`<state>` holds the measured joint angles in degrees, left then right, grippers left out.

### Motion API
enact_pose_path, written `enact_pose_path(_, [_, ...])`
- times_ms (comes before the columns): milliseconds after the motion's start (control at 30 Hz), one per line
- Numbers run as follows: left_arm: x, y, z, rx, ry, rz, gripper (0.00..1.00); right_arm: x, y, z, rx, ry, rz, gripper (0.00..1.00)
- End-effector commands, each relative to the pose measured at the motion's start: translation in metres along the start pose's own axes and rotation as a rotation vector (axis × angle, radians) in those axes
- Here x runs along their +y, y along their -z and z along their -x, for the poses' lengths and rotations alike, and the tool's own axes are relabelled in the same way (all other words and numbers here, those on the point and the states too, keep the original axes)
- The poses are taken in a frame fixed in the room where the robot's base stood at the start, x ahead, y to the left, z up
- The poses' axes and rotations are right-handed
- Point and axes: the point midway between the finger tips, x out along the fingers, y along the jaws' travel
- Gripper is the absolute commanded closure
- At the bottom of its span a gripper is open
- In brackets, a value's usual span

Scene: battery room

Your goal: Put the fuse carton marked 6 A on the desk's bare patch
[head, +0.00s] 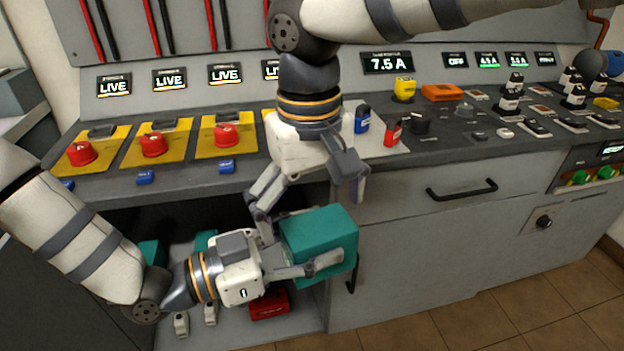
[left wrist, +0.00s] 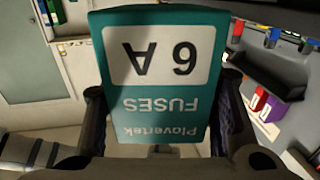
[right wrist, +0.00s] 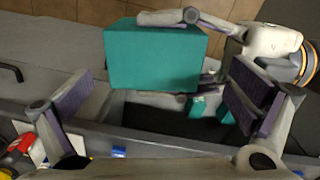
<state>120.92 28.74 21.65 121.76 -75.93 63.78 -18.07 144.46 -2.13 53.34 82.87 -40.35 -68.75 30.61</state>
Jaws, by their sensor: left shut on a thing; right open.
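The teal fuse carton (head: 322,240) is in my left gripper (head: 295,245), in front of the open cupboard below the desk. Its label, "6 A FUSES", reads upside down in the left wrist view (left wrist: 158,65). My left fingers press on its two sides. My right gripper (head: 310,188) is open and empty, pointing down just above the carton. In the right wrist view the carton (right wrist: 153,60) lies beyond the open fingers, apart from them. A pale patch (head: 384,153) on the desk top shows right of my right gripper; my right gripper partly hides it.
A blue padlock (head: 362,122) and a red padlock (head: 393,132) stand at the pale patch. Yellow switch plates with red knobs (head: 153,145) line the desk to the left. A black drawer handle (head: 462,190) juts out. Teal cartons (head: 152,252) and a red box (head: 269,304) sit in the cupboard.

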Motion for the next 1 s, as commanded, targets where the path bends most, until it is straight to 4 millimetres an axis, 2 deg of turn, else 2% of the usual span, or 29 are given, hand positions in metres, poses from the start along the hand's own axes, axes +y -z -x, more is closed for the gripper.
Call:
enact_pose_path(100, [0.000, 0.002, 0.000, 0.004, 0.000, -0.002, 0.96, 0.000, -0.001, -0.029, -0.003, 0.002, 0.000, 0.00])
enact_pose_path(300, [0.000, 0.002, 0.000, 0.004, 0.000, -0.002, 0.96, 0.000, 0.000, -0.059, -0.001, 0.003, 0.000, 0.00])
enact_pose_path(633, [0.000, 0.002, 0.000, 0.004, 0.000, -0.002, 0.96, 0.000, 0.000, -0.067, 0.001, 0.002, -0.001, 0.00])
enact_pose_path(667, [0.000, 0.002, 0.000, 0.004, 0.000, -0.002, 0.96, 0.000, 0.000, -0.067, 0.001, 0.002, -0.001, 0.02])
enact_pose_path(933, [0.000, 0.003, -0.001, 0.007, -0.001, -0.003, 0.96, -0.002, 0.000, -0.066, 0.001, 0.006, 0.001, 0.63])
enact_pose_path(967, [0.000, 0.003, -0.001, 0.008, -0.001, -0.003, 0.47, -0.002, 0.000, -0.066, 0.003, 0.006, 0.001, 0.67])
enact_pose_path(1000, [0.000, 0.003, -0.001, 0.008, -0.001, -0.004, 0.37, -0.002, 0.000, -0.066, 0.002, 0.006, 0.001, 0.67])
